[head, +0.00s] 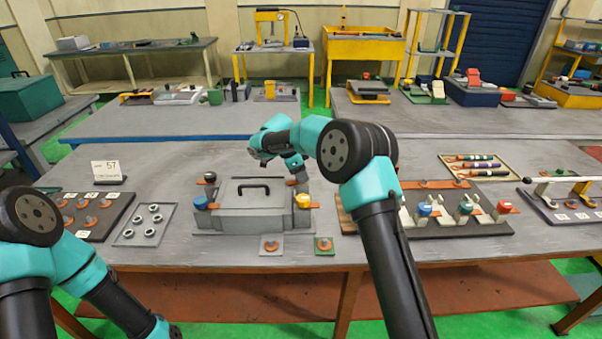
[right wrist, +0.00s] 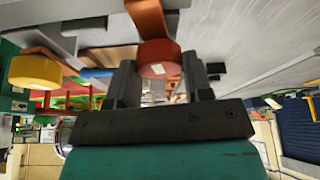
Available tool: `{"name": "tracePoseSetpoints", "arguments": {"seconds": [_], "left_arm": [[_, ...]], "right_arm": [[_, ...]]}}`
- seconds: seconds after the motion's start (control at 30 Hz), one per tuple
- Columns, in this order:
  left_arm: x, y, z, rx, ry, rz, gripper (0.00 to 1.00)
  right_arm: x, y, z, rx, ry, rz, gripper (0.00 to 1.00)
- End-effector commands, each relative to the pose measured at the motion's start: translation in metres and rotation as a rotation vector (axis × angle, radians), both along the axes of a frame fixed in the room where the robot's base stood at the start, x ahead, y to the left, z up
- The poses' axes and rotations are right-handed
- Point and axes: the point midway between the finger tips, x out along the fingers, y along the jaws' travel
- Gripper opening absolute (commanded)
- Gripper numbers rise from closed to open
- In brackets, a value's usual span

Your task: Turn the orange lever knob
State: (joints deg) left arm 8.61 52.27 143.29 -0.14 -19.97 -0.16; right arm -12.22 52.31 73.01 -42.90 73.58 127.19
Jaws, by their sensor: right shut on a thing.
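A grey box (head: 250,198) with a black handle on its lid stands on the middle of the table, with lever knobs at its corners. The blue knob (head: 201,202) is at front left, the yellow knob (head: 303,201) at front right and a black knob (head: 210,178) at back left. My right gripper (head: 296,168) is at the box's back right corner and hides the knob there. In the right wrist view its fingers (right wrist: 160,80) are shut on the orange knob (right wrist: 157,56), which sits on a copper-coloured lever (right wrist: 147,18). My left gripper is out of view.
A yellow knob (right wrist: 38,70) also shows in the right wrist view. In the head view, a tray of grey rings (head: 147,224) lies left of the box and a rack of coloured clamps (head: 455,215) right of it. A "57" sign (head: 106,171) stands behind left.

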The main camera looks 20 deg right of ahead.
Motion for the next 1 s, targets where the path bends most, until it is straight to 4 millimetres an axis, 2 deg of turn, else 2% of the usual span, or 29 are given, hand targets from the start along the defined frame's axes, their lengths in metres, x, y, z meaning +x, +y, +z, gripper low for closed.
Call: {"name": "tracePoseSetpoints", "arguments": {"seconds": [0.2, 0.63, 0.67, 0.9, 1.0], "left_arm": [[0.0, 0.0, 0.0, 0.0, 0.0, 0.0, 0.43], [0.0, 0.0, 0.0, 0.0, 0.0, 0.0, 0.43], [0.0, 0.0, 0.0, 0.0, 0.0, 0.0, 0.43], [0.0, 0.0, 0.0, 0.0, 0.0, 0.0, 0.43], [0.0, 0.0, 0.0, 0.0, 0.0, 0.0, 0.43]], "right_arm": [[0.0021, -0.0005, 0.0048, 0.0, -0.011, -0.063, 0.23], [0.0021, -0.0006, 0.0049, 0.0, -0.011, -0.073, 0.22], [0.0021, -0.0006, 0.0049, 0.0, -0.011, -0.073, 0.48], [0.0013, -0.0004, 0.0025, 0.0, -0.006, -0.073, 0.71], [0.001, -0.0003, 0.0018, 0.001, -0.004, -0.073, 0.71]]}}
